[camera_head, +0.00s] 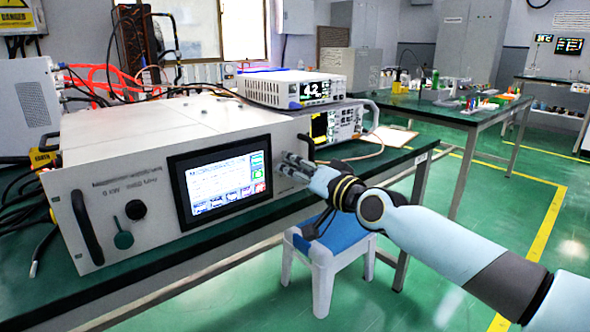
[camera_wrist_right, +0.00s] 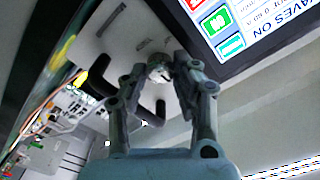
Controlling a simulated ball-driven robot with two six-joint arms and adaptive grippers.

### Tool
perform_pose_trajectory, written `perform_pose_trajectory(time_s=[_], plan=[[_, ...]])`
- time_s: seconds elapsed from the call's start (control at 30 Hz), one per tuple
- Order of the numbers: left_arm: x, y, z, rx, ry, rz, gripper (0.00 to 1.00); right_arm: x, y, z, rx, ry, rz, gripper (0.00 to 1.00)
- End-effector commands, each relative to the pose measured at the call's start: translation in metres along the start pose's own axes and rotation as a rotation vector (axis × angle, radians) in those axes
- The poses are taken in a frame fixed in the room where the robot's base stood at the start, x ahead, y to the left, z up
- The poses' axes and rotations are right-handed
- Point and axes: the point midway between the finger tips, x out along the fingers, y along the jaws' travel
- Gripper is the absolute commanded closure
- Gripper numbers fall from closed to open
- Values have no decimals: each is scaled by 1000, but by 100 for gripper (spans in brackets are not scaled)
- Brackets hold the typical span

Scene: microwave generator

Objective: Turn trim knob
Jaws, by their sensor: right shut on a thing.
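The microwave generator (camera_head: 95,205) is a large pale box with a lit touchscreen (camera_head: 222,180) on its front panel. My right gripper (camera_head: 286,166) is at the panel just right of the screen. In the right wrist view, its two fingertips (camera_wrist_right: 160,70) are closed around a small silvery trim knob (camera_wrist_right: 158,73) on the panel. The fingers hide part of the knob there, and I cannot make it out in the head view. The knob's turn angle cannot be told. My left gripper is in neither view.
A black knob (camera_head: 135,210) and a green knob (camera_head: 123,240) sit on the panel's left part. A black handle (camera_head: 87,228) stands at the left end. A white stool with a blue top (camera_head: 330,268) stands below my right forearm.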

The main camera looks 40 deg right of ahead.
Motion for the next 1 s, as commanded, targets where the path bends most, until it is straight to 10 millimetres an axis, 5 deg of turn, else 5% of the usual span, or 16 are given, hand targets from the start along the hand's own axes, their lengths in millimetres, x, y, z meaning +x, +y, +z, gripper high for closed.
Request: perform_pose_trajectory(time_s=[1.0], plan=[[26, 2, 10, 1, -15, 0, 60, 0, -1, 3, -836, -2, 1, 100]])
